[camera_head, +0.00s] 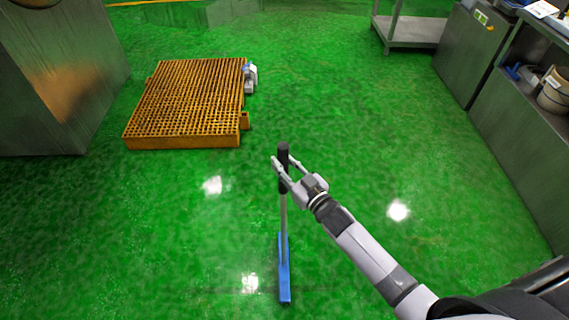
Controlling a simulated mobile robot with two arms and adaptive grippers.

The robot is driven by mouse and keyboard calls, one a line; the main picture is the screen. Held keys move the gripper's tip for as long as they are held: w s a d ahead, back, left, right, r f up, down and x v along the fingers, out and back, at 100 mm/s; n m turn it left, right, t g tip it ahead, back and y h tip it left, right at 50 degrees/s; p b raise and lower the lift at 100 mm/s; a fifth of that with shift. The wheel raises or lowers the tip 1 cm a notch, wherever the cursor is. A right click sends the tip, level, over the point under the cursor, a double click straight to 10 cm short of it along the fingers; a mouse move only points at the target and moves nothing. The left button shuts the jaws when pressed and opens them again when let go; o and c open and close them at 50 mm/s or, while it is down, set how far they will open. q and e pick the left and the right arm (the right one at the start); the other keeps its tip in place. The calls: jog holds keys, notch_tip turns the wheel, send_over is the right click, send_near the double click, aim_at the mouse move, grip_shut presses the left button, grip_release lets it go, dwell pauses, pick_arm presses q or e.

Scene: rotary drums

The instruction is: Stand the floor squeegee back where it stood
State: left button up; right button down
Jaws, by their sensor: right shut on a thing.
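The floor squeegee stands roughly upright in the middle of the head view, with a black grip at the top, a grey pole (284,215) and a long blue head (284,270) at floor level. I cannot tell whether the head touches the floor. My right gripper (281,170) comes in from the lower right and is shut on the squeegee's black grip near its top. My left gripper is not in view.
An orange grated platform (190,95) lies at the upper left, with a small grey-and-blue device (250,78) at its right edge. A steel cabinet (60,80) stands far left. Steel counters (520,120) line the right. Green floor (400,130) between is clear.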

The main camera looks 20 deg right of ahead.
jog(key=c, duration=1.3)
grip_release()
jog(key=shift+f, duration=0.1)
jog(key=shift+s, duration=0.1)
jog(key=v, duration=1.2)
jog(key=shift+b, duration=0.4)
